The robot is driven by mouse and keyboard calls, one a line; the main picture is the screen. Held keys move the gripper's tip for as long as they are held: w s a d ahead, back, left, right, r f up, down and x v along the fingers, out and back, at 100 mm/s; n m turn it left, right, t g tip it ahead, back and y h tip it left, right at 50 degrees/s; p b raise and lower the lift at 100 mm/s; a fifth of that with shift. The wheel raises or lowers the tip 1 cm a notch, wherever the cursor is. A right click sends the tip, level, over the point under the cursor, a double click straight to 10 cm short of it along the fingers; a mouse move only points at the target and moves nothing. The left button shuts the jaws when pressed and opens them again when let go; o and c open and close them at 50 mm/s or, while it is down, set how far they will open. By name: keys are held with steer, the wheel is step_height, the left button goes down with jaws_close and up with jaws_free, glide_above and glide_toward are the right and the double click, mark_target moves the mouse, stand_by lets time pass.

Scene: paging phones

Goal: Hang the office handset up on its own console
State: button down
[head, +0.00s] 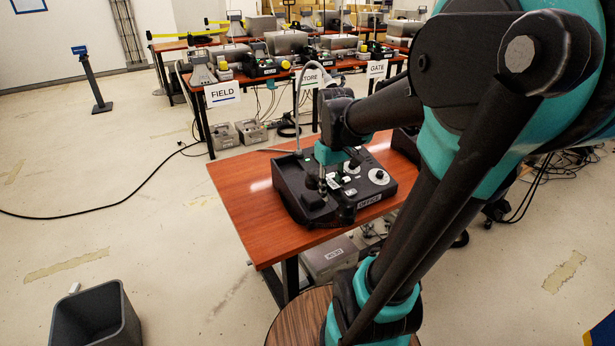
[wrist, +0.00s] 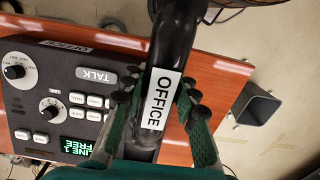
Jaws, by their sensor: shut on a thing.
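The office console (head: 372,190) is a black desk unit with a white dial and an OFFICE label on its front, standing on a red-brown wooden table (head: 250,225). In the wrist view the console (wrist: 62,75) lies at left, with knobs, buttons, a TALK label and a green display reading LINE 1 FREE. My gripper (wrist: 156,97) is shut around the black handset (wrist: 174,40), which carries a white OFFICE label. In the head view my gripper (head: 328,180) is low over the console's left part. The handset and fingers hide the cradle area; I cannot tell whether the handset touches it.
Behind stand tables with more consoles and signs FIELD (head: 223,94) and GATE (head: 377,68). A dark bin (head: 95,318) stands on the floor at front left, and a round wooden top (head: 298,318) is close to my arm. Floor at left is mostly clear, crossed by a cable.

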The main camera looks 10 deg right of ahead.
steer(key=w+a, duration=0.1)
steer(key=w, duration=0.4)
steer(key=w+a, duration=0.2)
steer(key=w, duration=0.3)
steer(key=w+a, duration=0.2)
steer(key=w, duration=0.3)
steer(key=shift+w+a, duration=0.1)
steer(key=shift+w, duration=0.3)
steer(key=shift+w+f, duration=0.1)
steer(key=shift+f, duration=1.65)
steer(key=shift+f, duration=0.15)
steer(key=c, duration=1.2)
jaws_free()
steer(key=shift+o, duration=0.2)
step_height(320, 180, up, 12)
steer(key=s+d+f+m+t, duration=0.1)
steer(key=s+d+f+t, duration=0.1)
steer(key=s+f, duration=0.7)
steer(key=s+d+f+m+t, duration=0.2)
steer(key=s+f, duration=0.7)
steer(key=s, duration=0.4)
steer(key=shift+f+m, duration=0.25)
steer(key=shift+m, duration=0.05)
